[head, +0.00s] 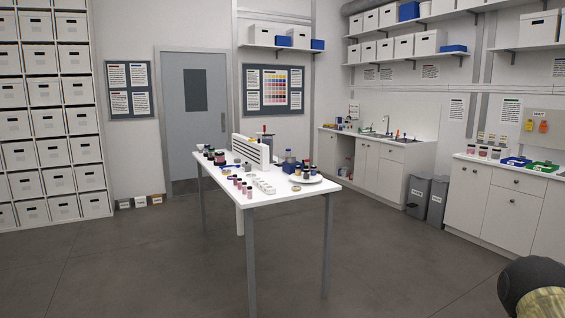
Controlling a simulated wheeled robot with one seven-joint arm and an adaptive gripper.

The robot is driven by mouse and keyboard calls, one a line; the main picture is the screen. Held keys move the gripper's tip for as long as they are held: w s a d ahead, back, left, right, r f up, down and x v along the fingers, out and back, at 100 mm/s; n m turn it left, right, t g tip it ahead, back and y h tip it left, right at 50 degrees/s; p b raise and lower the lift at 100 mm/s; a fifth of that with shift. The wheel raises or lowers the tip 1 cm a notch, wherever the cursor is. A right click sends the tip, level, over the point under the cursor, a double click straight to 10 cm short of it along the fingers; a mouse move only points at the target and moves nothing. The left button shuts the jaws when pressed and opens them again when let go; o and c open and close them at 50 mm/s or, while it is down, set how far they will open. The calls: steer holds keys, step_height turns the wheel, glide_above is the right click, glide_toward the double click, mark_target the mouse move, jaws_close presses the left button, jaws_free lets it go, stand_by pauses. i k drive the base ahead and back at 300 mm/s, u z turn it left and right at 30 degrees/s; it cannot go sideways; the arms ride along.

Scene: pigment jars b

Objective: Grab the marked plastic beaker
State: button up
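I cannot pick out a marked plastic beaker for certain at this distance. A long white table (290,199) stands in the middle of the room, with many small jars and tools on it. Pink-toned jars (243,187) stand near its front left part. A round white plate or turntable (314,180) at its right end carries several dark and yellow jars. A blue container (289,157) stands behind it. Small items also stand by the sink (378,134), too small to tell apart. My gripper's fingers are not in view.
Counters run along the right wall, with blue and green trays (541,167) and jars on the nearer one. Two grey bins (428,198) stand between the counters. Box shelves (45,110) fill the left wall. Grey floor is free around the table.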

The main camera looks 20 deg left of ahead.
mark_target(281, 157)
steer(key=u, duration=0.2)
steer(key=i, duration=0.35)
steer(key=u, duration=1.15)
steer(key=i, duration=1.35)
steer(key=u, duration=0.85)
steer(key=i, duration=1.75)
steer(key=z, duration=0.7)
steer(key=i, duration=1.45)
steer(key=z, duration=0.9)
